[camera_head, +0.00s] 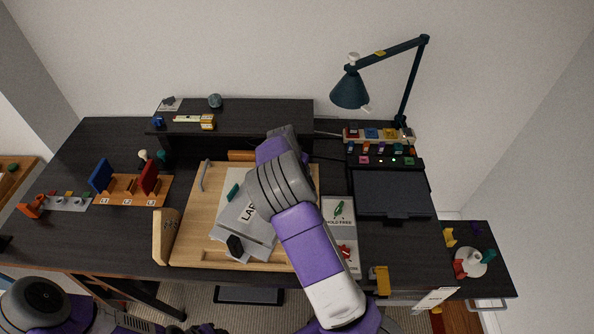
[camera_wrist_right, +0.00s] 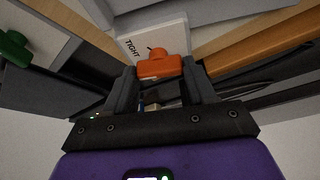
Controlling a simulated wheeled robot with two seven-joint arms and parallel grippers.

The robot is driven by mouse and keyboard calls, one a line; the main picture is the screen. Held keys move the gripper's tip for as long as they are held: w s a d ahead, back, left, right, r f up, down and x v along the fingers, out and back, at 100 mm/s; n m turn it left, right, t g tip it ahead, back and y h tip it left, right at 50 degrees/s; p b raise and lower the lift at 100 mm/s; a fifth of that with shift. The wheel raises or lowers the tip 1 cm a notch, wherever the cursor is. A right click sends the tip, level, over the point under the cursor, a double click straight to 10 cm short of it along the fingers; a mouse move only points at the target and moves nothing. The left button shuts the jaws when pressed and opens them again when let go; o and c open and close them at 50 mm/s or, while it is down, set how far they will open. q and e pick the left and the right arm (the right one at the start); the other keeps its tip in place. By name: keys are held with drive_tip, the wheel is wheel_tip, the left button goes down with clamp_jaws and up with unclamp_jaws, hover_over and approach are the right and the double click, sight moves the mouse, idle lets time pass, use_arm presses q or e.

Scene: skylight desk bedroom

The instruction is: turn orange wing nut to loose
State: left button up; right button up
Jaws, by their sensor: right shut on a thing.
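The orange wing nut (camera_wrist_right: 160,66) shows in the right wrist view, in front of a white plate (camera_wrist_right: 132,36) printed "TIGHT" with a dark mark beside the word. My right gripper (camera_wrist_right: 159,72) has one finger on each side of the nut and is shut on it. The nut's lower part and any other print on the plate are hidden. In the head view my right arm reaches over the board and hides the nut and gripper. My left arm is low at the left; a dark part at the bottom edge (camera_head: 203,328) may be its gripper, its jaws unclear.
A wooden board (camera_head: 190,225) with grey plates lies mid-desk. Left of it stands an orange rack (camera_head: 130,198) with blue and red panels. A dark flat case (camera_head: 392,192), a lamp (camera_head: 350,92) and colored blocks are at right. A raised shelf (camera_head: 260,113) stands behind.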

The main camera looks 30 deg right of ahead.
drive_tip(key=n+b, duration=0.1)
drive_tip(key=n+t, duration=0.1)
drive_tip(key=n, duration=0.1)
drive_tip(key=shift+s+d+n+y+b, duration=0.1)
drive_tip(key=shift+d+n+y+b, duration=0.05)
drive_tip(key=shift+n+y+b, duration=0.2)
drive_tip(key=n+y+b, duration=0.1)
drive_tip(key=n, duration=0.1)
drive_tip(key=n+t+b, duration=0.1)
drive_tip(key=n, duration=0.1)
drive_tip(key=shift+d+n+y+b, duration=0.15)
drive_tip(key=shift+n+y+b, duration=0.1)
drive_tip(key=shift+y+b, duration=0.1)
drive_tip(key=shift+n+y+b, duration=0.5)
drive_tip(key=shift+n+b, duration=0.05)
drive_tip(key=shift+n, duration=0.65)
drive_tip(key=shift+n+y+b, duration=0.4)
drive_tip(key=shift+n, duration=0.7)
drive_tip(key=o, duration=1)
drive_tip(key=shift+o, duration=0.2)
drive_tip(key=v, duration=0.7)
drive_tip(key=shift+s+r, duration=0.25)
